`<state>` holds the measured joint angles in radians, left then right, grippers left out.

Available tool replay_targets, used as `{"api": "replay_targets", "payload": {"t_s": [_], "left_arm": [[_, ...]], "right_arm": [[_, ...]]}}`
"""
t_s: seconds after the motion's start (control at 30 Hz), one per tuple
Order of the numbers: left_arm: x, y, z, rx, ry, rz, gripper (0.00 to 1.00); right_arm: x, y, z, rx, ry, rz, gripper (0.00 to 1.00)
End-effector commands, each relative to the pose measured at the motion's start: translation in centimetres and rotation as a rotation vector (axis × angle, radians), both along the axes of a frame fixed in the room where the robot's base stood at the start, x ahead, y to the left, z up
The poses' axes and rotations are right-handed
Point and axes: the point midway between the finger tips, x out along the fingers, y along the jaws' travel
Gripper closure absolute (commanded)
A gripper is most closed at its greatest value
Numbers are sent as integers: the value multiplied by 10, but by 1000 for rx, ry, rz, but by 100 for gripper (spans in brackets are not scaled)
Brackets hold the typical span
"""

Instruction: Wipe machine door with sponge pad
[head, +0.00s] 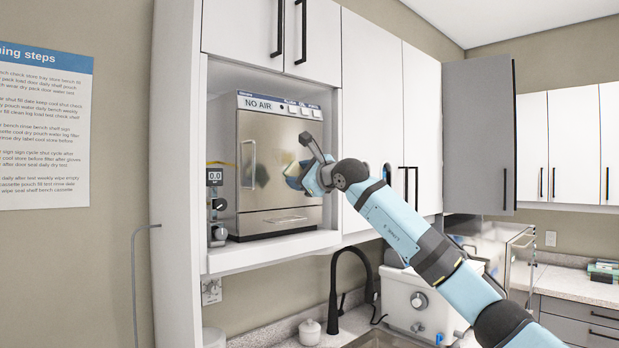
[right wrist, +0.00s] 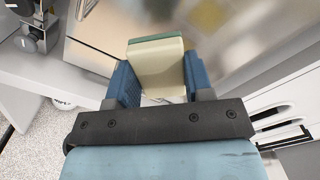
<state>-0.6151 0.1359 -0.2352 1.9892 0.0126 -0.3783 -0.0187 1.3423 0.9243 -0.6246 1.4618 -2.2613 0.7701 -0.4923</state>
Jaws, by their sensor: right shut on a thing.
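The machine (head: 279,155) is a steel-fronted box in an open cabinet bay, with a "NO AIR" label on its top strip. Its door (head: 262,186) is shut and has a vertical handle (head: 249,164) on the left. My right gripper (head: 303,177) is at the right part of the door. In the right wrist view its blue fingers (right wrist: 155,78) are shut on the sponge pad (right wrist: 158,65), cream with a green far face. The green face is turned to the door; I cannot tell whether it touches. My left gripper is not in view.
A gauge unit (head: 216,205) stands close left of the machine. White cabinets (head: 371,90) flank the bay, and one grey door (head: 480,140) stands open at the right. Below are a black faucet (head: 336,285), a sink and a white container (head: 415,300).

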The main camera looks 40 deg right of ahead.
Motion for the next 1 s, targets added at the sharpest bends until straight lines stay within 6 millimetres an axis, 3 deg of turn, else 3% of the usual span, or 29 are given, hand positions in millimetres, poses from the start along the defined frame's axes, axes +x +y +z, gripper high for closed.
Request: {"api": "replay_targets", "payload": {"t_s": [0.27, 0.7, 1.0], "left_arm": [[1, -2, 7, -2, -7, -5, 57], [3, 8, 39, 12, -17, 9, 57], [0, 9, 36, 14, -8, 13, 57]], "right_arm": [[3, 9, 1, 90, 7, -5, 78], [46, 13, 2, 90, 7, -4, 78], [58, 14, -3, 88, 7, -5, 78]]}}
